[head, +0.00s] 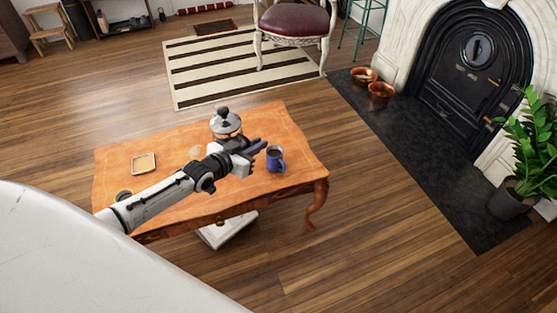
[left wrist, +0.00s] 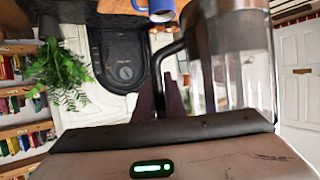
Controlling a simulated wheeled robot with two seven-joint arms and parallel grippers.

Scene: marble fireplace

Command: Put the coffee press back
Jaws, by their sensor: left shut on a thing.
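The coffee press (head: 226,122), with a silver lid and dark knob, shows upright at the back of the orange wooden table (head: 110,175). Its lower body is hidden behind my left gripper (head: 251,147). In the left wrist view the clear glass press (left wrist: 232,75) fills the right side, with its dark handle at the fingers. My left gripper (left wrist: 168,98) is shut on the press, apparently by that handle. I cannot tell whether its base touches the table. My right gripper is not in view.
A blue mug (head: 275,160) with dark liquid stands just right of the gripper. A small square dish (head: 144,163) lies on the table's left. A white object (head: 226,232) is under the table. The fireplace (head: 470,70) and a potted plant (head: 530,145) are at right.

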